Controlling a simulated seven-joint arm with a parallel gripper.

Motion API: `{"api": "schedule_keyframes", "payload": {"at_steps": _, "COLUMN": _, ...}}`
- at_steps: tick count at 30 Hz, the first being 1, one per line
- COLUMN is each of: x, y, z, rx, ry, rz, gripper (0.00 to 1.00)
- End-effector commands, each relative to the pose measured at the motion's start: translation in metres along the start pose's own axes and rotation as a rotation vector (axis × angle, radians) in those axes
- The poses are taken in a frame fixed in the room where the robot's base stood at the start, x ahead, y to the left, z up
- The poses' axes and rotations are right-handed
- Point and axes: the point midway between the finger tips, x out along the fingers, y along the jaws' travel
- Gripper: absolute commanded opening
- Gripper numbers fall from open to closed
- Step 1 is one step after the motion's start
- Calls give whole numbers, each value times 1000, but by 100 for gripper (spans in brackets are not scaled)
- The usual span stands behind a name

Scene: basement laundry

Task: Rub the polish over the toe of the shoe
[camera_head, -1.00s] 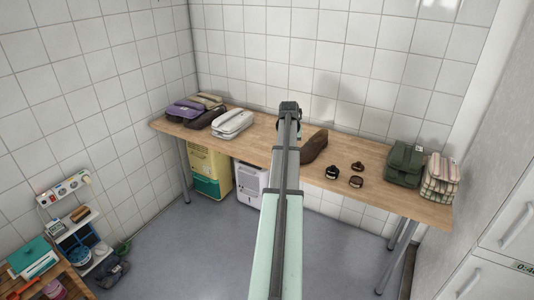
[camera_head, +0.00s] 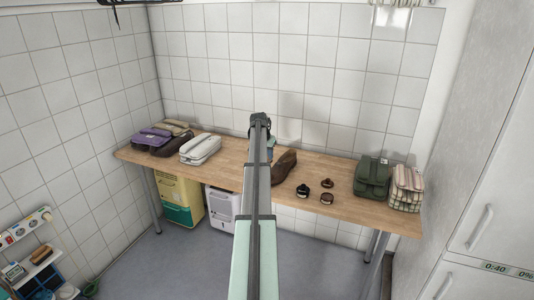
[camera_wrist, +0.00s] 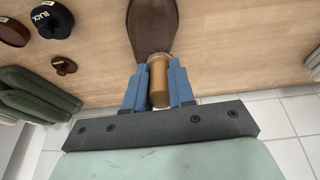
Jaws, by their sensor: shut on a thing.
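A dark brown shoe (camera_head: 284,170) lies on the wooden table. Its rounded toe (camera_wrist: 150,28) is at the top of the wrist view. My gripper (camera_wrist: 158,80), with blue fingers, is shut on a short wooden cylinder (camera_wrist: 158,88), seemingly a brush or applicator handle. The cylinder's far end is right at the toe's edge; I cannot tell whether they touch. In the head view my arm hides most of the gripper and the held thing. A black tin (camera_head: 302,191) and two brown round items (camera_head: 327,183) (camera_head: 326,199) lie right of the shoe.
The wooden table (camera_head: 232,178) stands along the tiled wall. A green bag (camera_head: 373,177) and a plaid bag (camera_head: 406,188) stand at its right end. A white case (camera_head: 201,149) and a purple bag (camera_head: 150,137) lie at the left.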

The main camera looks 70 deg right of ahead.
Motion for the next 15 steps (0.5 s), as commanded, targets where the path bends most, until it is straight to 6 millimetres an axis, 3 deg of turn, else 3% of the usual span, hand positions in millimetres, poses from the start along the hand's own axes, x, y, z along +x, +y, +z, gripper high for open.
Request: {"api": "schedule_keyframes", "payload": {"at_steps": 15, "x": 45, "y": -2, "z": 17, "rx": -1, "ry": 0, "rz": 0, "gripper": 0}}
